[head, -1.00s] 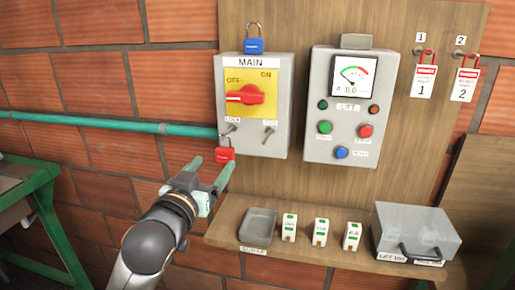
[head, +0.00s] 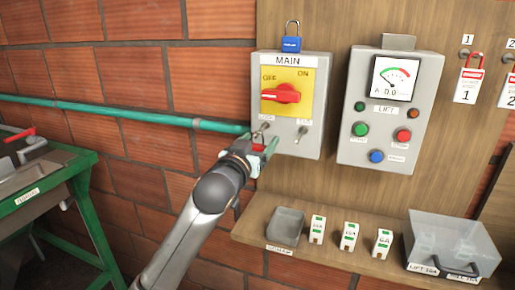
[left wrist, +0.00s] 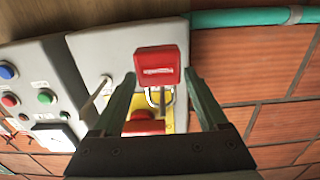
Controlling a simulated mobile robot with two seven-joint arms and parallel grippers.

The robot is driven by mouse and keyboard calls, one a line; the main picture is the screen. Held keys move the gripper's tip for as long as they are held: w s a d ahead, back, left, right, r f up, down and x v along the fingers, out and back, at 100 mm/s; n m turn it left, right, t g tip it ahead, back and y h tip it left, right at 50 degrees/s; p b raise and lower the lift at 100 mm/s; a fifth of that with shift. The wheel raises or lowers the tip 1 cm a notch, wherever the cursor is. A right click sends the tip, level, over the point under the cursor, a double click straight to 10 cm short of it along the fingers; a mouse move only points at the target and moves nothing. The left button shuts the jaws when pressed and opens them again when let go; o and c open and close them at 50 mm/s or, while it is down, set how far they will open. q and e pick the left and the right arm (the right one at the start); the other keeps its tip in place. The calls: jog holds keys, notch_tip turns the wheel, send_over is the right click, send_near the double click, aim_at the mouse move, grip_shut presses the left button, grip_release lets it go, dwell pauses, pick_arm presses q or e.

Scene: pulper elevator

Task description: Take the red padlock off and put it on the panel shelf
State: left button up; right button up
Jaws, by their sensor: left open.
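The red padlock (left wrist: 158,62) hangs by its shackle at the lower left of the grey MAIN box (head: 260,75). In the head view the red padlock (head: 257,148) is partly hidden by my gripper. My left gripper (head: 263,152) is at the padlock from below, jaws open. In the left wrist view the left gripper's fingers (left wrist: 160,78) stand on either side of the padlock and its shackle, with visible gaps. The panel shelf (head: 251,226) is the wooden ledge below the boxes. My right gripper is not in view.
A grey tray (head: 286,222), several labelled fuses (head: 350,236) and a clear-lidded box (head: 450,242) stand on the shelf. A blue padlock (head: 291,44) sits on the MAIN box. A red switch handle (head: 283,94) and a teal pipe (head: 130,116) are close to my gripper.

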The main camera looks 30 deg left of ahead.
pick_arm(q)
jog(key=shift+x, duration=1.3)
grip_shut()
